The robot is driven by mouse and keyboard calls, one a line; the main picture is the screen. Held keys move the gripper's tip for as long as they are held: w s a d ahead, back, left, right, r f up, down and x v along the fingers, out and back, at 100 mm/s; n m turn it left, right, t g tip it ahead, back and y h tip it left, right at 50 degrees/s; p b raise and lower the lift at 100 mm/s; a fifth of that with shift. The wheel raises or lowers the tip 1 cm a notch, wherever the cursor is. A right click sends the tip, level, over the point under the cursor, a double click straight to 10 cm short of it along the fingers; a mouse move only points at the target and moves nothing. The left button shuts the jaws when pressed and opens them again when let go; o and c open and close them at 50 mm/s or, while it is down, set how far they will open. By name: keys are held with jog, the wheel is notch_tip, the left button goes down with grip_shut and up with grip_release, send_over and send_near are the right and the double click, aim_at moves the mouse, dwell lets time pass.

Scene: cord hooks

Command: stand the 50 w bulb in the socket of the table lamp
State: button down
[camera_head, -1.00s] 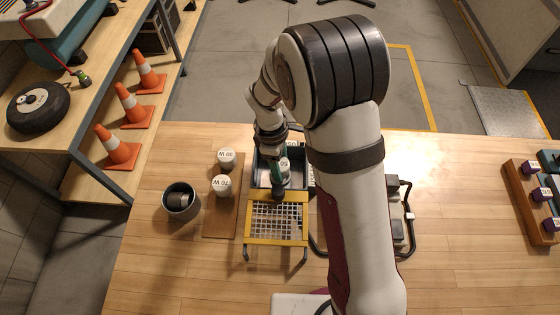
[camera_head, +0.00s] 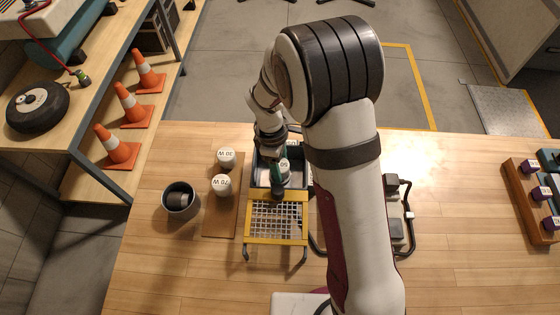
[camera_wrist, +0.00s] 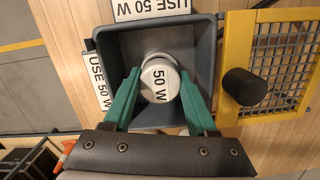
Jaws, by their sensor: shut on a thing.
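The white 50 W bulb (camera_wrist: 160,88) is between the green fingers of my gripper (camera_wrist: 161,78), which is shut on it. In the head view the bulb (camera_head: 285,170) shows beside my gripper (camera_head: 279,172), over the grey box-shaped housing (camera_head: 258,178). In the wrist view the bulb is within the outline of this housing (camera_wrist: 205,45), which has "USE 50 W" labels (camera_wrist: 150,8) around it. I take this housing to be the table lamp. The socket is hidden under the bulb, so I cannot tell whether the bulb touches it.
A yellow-framed grille (camera_head: 276,241) lies open at the housing's near side, with a black knob (camera_wrist: 245,87). The 30 W bulb (camera_head: 226,157) and 70 W bulb (camera_head: 222,184) stand on a brown board at left. A grey pot (camera_head: 181,203) is further left.

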jog(key=shift+f, duration=0.5)
jog(key=shift+c, duration=0.6)
grip_release()
